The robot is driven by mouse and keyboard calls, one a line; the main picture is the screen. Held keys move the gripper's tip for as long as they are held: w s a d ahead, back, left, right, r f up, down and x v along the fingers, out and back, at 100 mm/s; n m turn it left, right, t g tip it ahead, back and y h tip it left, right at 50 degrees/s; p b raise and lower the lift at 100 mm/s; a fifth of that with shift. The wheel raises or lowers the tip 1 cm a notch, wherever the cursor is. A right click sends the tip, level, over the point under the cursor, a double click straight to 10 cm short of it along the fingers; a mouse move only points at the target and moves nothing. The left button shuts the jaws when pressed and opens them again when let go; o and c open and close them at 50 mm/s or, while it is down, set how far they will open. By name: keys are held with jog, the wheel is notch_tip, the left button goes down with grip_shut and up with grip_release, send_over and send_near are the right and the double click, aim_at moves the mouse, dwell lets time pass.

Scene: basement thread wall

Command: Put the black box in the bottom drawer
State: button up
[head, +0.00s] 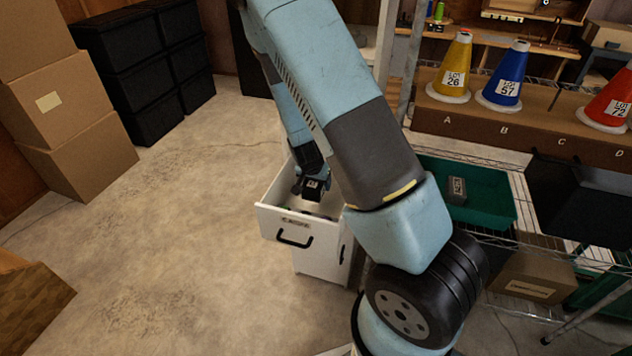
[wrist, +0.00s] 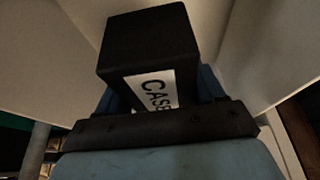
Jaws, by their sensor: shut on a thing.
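The black box (wrist: 150,45) has a white label with dark lettering, partly cut off, that begins "CAS". My gripper (head: 311,184) is shut on it; the box (head: 313,190) also shows small in the head view, over an open drawer. This white drawer (head: 275,222) is pulled out, with a black handle and a small label on its front. It is the upper drawer of a white cabinet (head: 318,266). Small dark and coloured things lie inside the open drawer.
A wire shelf at right holds a green tray (head: 487,207) with a grey labelled block (head: 457,190). Yellow (head: 455,70), blue (head: 508,78) and red (head: 610,103) cones stand above it. Cardboard boxes (head: 65,110) and black bins (head: 125,55) stand at left. The floor left of the cabinet is clear.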

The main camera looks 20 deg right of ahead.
jog(key=shift+w+d, duration=0.55)
jog(key=shift+w, duration=0.15)
jog(key=shift+d+f, duration=0.1)
jog(key=shift+f, duration=0.45)
jog(key=shift+f, duration=0.65)
jog(key=o, duration=1.2)
jog(key=shift+r, duration=0.1)
